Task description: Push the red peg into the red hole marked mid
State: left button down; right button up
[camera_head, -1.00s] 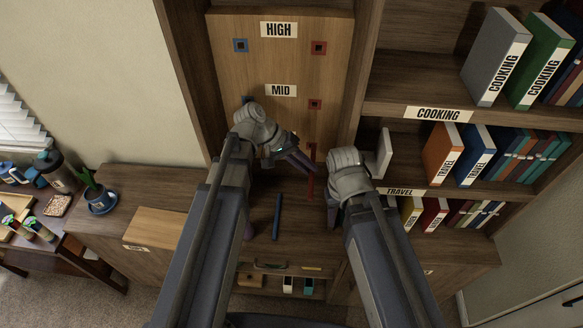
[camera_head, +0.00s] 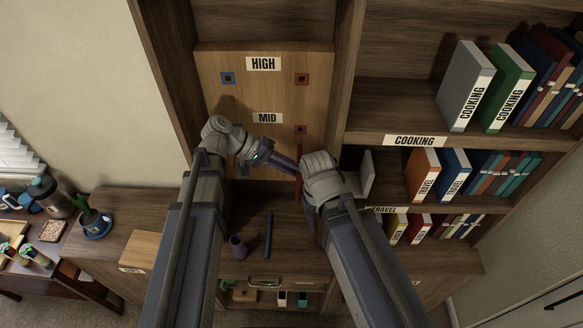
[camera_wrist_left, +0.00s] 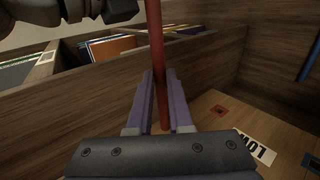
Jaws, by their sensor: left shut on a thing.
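The red peg (camera_head: 299,188) stands roughly upright below the panel's MID row in the head view. It also shows as a long red rod (camera_wrist_left: 157,65) between the fingers in the left wrist view. My left gripper (camera_head: 297,170) is shut on it. The red hole marked mid (camera_head: 300,130) is a red-framed square right of the MID label (camera_head: 267,118), above the peg, and looks empty.
A red hole (camera_head: 302,79) and a blue hole (camera_head: 228,78) flank the lower HIGH area. A LOW label (camera_wrist_left: 254,148) and red hole (camera_wrist_left: 219,110) show in the wrist view. Bookshelves fill the right.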

aim_at(298, 155)
pick_arm(q)
jog(key=shift+w, duration=2.9)
jog(key=shift+w, duration=3.55)
jog(key=c, duration=0.8)
grip_release()
jog(key=shift+o, duration=0.2)
notch_tip(298, 155, up, 10)
jog(key=p, duration=1)
